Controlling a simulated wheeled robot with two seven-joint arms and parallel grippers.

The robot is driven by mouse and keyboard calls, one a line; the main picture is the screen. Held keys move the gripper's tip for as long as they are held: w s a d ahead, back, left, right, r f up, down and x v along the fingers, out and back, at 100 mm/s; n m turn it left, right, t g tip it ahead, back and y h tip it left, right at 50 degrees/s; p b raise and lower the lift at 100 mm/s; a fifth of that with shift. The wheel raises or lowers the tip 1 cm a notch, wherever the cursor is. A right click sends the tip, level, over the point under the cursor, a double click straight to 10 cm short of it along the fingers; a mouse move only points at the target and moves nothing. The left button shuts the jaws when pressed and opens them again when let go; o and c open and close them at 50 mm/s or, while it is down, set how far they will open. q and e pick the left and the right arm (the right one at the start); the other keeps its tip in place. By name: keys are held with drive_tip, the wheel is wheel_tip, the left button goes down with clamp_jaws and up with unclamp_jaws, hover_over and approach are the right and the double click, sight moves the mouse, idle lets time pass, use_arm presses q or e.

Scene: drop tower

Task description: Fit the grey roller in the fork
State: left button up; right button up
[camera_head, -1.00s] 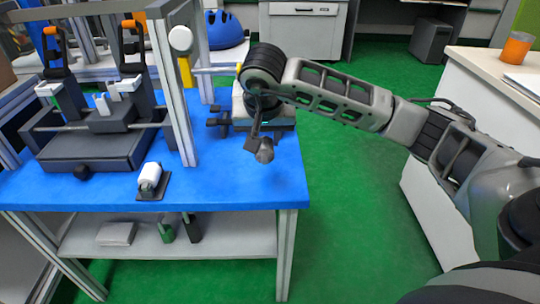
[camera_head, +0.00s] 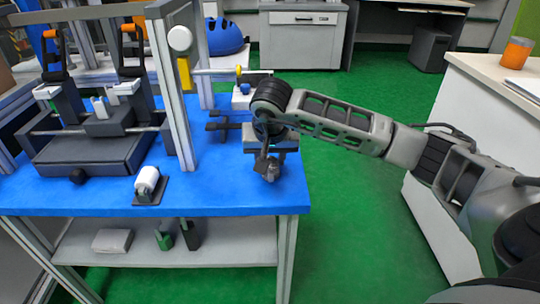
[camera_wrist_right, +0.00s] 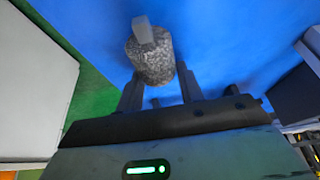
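The grey roller (camera_wrist_right: 152,60), a speckled cylinder with a paler block-shaped end, lies between the two fingertips of my right gripper (camera_wrist_right: 160,84) in the right wrist view. The fingers appear shut on its sides. The blue bench top lies behind it. In the head view my right gripper (camera_head: 266,160) points down over the right end of the blue bench (camera_head: 225,190), and the roller is small and hard to separate from the fingers. I cannot clearly tell which part is the fork. Dark prongs (camera_head: 218,126) lie left of the gripper. My left gripper is not in view.
A white roller (camera_head: 147,180) sits on a dark holder at the bench front. A dark rig (camera_head: 95,150) stands at the left, beside a metal upright (camera_head: 178,95). The blue bench front between the white roller and my gripper is clear.

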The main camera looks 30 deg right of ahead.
drive_tip(key=o, duration=0.3)
